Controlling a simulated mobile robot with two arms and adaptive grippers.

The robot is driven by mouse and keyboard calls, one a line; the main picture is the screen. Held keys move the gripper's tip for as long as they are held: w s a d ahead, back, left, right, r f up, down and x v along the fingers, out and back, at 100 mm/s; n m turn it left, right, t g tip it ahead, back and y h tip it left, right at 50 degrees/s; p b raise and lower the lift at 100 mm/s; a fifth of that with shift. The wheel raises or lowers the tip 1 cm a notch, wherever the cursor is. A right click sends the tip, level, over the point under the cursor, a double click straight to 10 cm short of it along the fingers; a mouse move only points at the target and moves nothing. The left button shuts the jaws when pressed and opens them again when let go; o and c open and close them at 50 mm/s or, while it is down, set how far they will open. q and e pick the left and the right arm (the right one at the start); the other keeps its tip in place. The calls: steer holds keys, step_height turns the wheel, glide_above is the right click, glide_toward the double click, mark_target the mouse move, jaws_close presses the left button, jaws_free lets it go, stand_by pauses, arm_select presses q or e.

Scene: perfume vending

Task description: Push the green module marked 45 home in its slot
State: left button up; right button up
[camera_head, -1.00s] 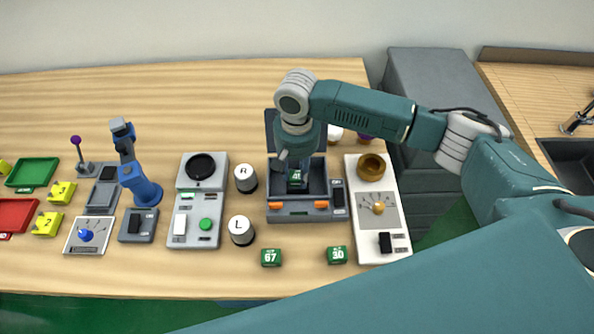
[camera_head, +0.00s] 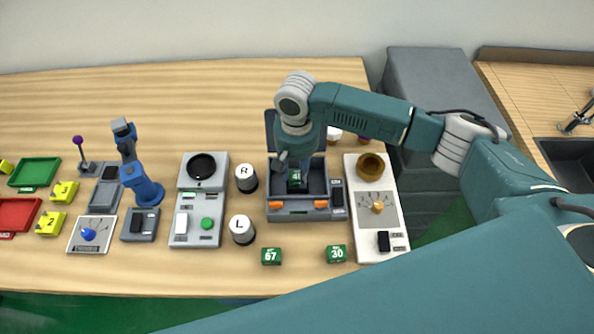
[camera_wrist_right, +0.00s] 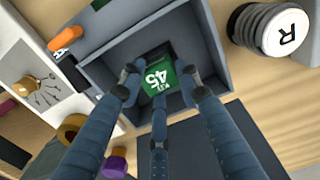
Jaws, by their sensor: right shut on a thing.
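The green module marked 45 (camera_wrist_right: 158,80) is inside the dark grey open-topped housing (camera_wrist_right: 205,35). In the head view the module (camera_head: 294,176) is partly hidden by my right gripper (camera_head: 295,160). In the right wrist view my right gripper (camera_wrist_right: 158,88) points down into the housing, its fingers closed around the module. Whether the module touches the housing floor I cannot tell. My left gripper is not in view.
Orange tabs (camera_head: 322,204) are on the housing front. Green modules 67 (camera_head: 271,256) and 30 (camera_head: 337,253) lie in front. White-topped cylinders R (camera_head: 246,178) and L (camera_head: 242,229) stand left. A white panel with a brass bowl (camera_head: 371,166) is close on the right.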

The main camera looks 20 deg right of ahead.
steer(key=shift+f+b, duration=0.35)
steer(key=shift+f, duration=0.75)
stand_by(0.8)
steer(key=shift+s+f+p, duration=0.35)
steer(key=shift+p, duration=0.05)
stand_by(1.0)
steer(key=o, duration=1.2)
steer(key=shift+w+f, duration=0.1)
steer(key=o, duration=0.8)
steer(key=shift+w, duration=0.15)
steer(key=shift+r, duration=0.25)
